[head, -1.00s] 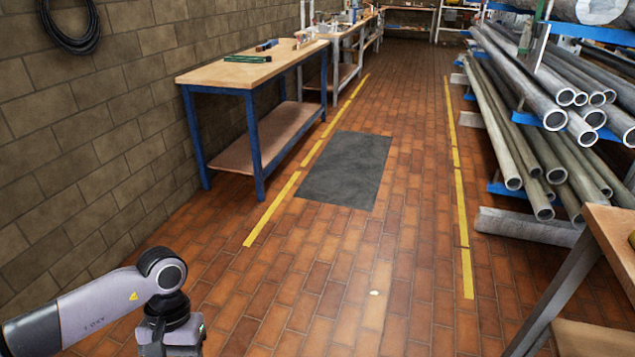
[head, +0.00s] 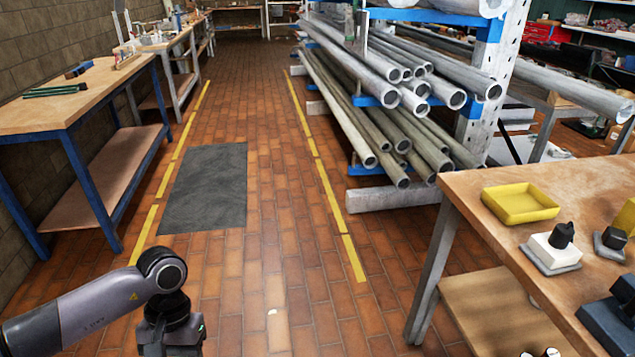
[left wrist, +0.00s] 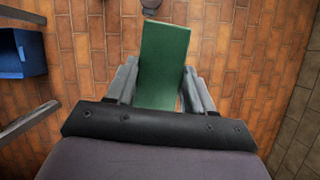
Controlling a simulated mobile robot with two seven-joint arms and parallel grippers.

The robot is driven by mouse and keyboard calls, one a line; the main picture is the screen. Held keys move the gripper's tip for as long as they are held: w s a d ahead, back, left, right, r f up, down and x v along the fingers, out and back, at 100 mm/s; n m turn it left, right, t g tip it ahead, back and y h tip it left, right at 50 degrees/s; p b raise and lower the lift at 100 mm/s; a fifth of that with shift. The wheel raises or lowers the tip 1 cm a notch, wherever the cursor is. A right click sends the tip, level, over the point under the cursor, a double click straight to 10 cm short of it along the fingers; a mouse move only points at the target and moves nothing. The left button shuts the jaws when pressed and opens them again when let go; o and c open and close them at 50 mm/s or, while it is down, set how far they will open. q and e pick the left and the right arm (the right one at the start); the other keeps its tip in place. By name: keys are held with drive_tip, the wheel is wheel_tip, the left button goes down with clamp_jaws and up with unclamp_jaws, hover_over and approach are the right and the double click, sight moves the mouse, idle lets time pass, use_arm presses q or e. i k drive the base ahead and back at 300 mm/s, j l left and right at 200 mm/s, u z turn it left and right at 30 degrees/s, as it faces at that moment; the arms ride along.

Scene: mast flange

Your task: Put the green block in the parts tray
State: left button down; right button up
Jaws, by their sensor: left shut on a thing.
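The green block (left wrist: 163,65) is held between the two fingers of my left gripper (left wrist: 160,72) in the left wrist view, above the brick floor. In the head view my left arm comes in at the lower left, and its fingers and the block are out of the picture. A shallow yellow tray (head: 520,204), which looks like the parts tray, lies on the wooden workbench (head: 480,225) at the right, well away from my left arm. Its visible inside is empty. My right gripper is not in view.
A white block with a black knob (head: 553,250) and dark parts stand near the tray. A pipe rack (head: 400,100) is behind the bench. A blue-legged bench (head: 75,110) is at the left. The floor between, with a dark mat (head: 205,190), is clear. A blue bin (left wrist: 22,55) shows in the left wrist view.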

sight(517, 208)
drive_tip(key=i+j+z, duration=0.1)
drive_tip(key=z, duration=0.3)
drive_tip(key=i+j+z, duration=0.15)
drive_tip(key=z, duration=0.3)
drive_tip(key=i+j+z, duration=0.2)
drive_tip(key=z, duration=0.2)
drive_tip(key=i+j+z, duration=0.15)
drive_tip(key=z, duration=0.25)
drive_tip(key=i+j+z, duration=0.2)
drive_tip(key=j+z, duration=0.15)
drive_tip(key=i+j+z, duration=0.1)
drive_tip(key=j+z, duration=0.6)
drive_tip(key=j, duration=0.25)
drive_tip(key=i, duration=0.05)
